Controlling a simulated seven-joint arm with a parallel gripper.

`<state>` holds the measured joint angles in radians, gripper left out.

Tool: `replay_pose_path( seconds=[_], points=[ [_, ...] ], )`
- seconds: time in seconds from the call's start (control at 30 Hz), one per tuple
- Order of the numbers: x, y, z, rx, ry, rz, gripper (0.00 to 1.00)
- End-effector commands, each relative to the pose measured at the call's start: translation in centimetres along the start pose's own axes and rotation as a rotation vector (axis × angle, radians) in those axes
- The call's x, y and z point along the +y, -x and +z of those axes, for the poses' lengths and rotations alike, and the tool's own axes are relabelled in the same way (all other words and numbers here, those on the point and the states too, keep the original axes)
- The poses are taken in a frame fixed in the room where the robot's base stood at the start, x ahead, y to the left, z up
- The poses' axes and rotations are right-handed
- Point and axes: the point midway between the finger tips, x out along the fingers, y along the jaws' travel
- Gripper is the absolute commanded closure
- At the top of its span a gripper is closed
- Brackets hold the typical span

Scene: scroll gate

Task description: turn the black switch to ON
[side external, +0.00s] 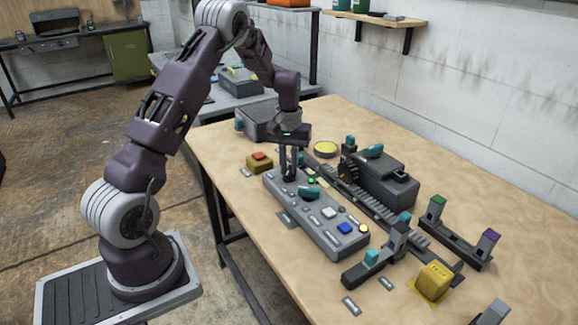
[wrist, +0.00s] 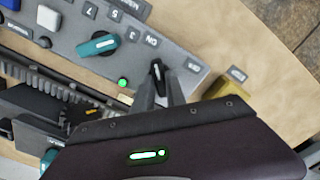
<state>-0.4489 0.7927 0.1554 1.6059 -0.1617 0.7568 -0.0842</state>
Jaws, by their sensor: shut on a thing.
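The grey control panel (side external: 318,222) lies on the table. The black switch (wrist: 157,71) sits near one end of the panel, close to a label reading ON, in the wrist view. My gripper (side external: 288,175) points straight down onto that end. In the wrist view its fingers (wrist: 159,88) are shut on the black switch, one on each side. The fingers hide part of the switch, so its exact angle is hard to read. In the side view the switch is hidden by the fingers.
A lit green lamp (wrist: 122,82) and a teal knob (wrist: 98,44) are on the panel near the switch. A toothed rack (side external: 385,211) runs behind the panel. A yellow box with a red button (side external: 259,161) stands to the left.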

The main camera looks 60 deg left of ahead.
Motion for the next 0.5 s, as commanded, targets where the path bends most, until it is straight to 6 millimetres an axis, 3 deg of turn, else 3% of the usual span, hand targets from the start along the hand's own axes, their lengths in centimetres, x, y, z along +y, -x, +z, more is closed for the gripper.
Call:
replay_pose_path(
  seconds=[0.5],
  points=[
    [0.09, 0.17, -0.22, 0.008, 0.042, 0.003, 1.0]
  ],
)
